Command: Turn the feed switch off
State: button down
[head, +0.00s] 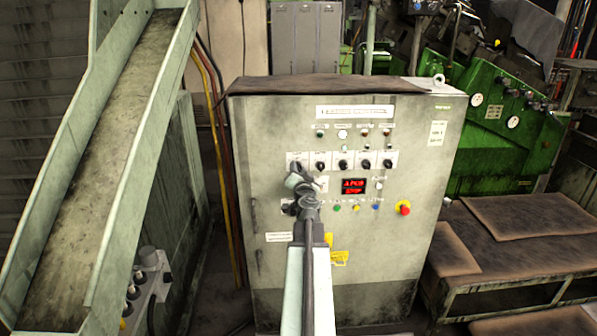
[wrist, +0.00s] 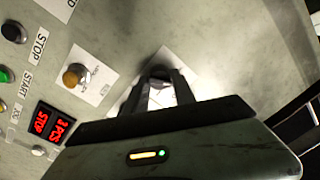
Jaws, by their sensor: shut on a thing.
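My gripper (head: 297,181) is at the left part of the control cabinet's front face (head: 265,225), just below the leftmost switch (head: 297,165) of the upper row. In the wrist view, the two fingers of my gripper (wrist: 161,73) are closed around a dark knob (wrist: 158,82) on a bright white plate. The fingers hide most of the knob, so its angle cannot be told. The switch labels are too small to read, so I cannot confirm which one is the feed switch.
A red lit display (head: 354,186), a red emergency button (head: 403,208) and several coloured buttons share the panel. An orange button (wrist: 75,75) is near the fingers. A sloping chute (head: 90,150) stands left. Low brown-topped benches (head: 520,215) stand right.

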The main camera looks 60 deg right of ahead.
jog(key=m, duration=0.5)
jog(key=shift+f+b, duration=0.1)
jog(key=shift+b, duration=0.2)
jog(key=shift+m, duration=0.3)
jog(key=c, duration=1.1)
grip_release()
jog(key=shift+o, duration=0.2)
